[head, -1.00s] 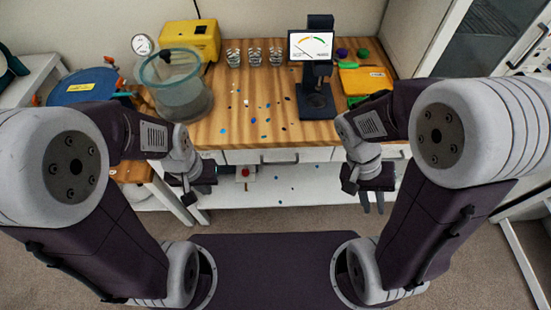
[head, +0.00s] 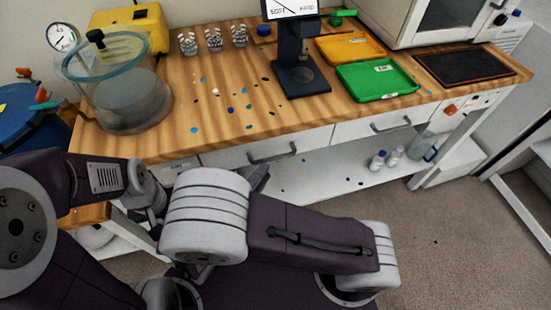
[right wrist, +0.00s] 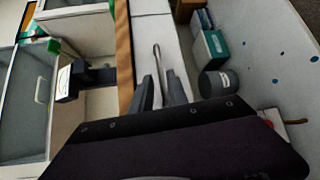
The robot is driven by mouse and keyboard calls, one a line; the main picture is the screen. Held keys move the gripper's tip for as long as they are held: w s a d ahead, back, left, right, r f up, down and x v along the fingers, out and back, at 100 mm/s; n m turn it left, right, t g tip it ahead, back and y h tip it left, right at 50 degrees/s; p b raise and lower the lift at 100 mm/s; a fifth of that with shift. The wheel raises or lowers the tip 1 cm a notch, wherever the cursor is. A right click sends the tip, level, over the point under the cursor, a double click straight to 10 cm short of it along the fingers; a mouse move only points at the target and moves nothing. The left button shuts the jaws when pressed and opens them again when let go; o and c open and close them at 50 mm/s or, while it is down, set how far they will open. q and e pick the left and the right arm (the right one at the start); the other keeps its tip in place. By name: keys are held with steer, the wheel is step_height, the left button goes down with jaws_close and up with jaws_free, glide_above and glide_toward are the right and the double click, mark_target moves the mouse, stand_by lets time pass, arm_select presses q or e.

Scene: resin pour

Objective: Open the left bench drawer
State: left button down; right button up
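The left bench drawer (head: 225,158) is a white front under the wooden top, with a grey bar handle (head: 272,152). It looks closed. My right arm reaches across the head view, and its gripper (head: 256,180) is just below that handle, partly hidden by the arm. In the right wrist view the gripper (right wrist: 161,80) has its two fingers apart, with the handle bar (right wrist: 157,60) running between them. A gap shows, so the fingers do not look closed on it. My left arm is at the lower left; its gripper is mostly hidden behind the right arm.
The right drawer (head: 365,127) is closed.

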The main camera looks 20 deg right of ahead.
mark_target(277, 156)
steer(key=b+x, duration=0.1)
steer(key=x, duration=0.7)
steer(key=shift+s+d, duration=0.1)
jaws_close()
stand_by(1.0)
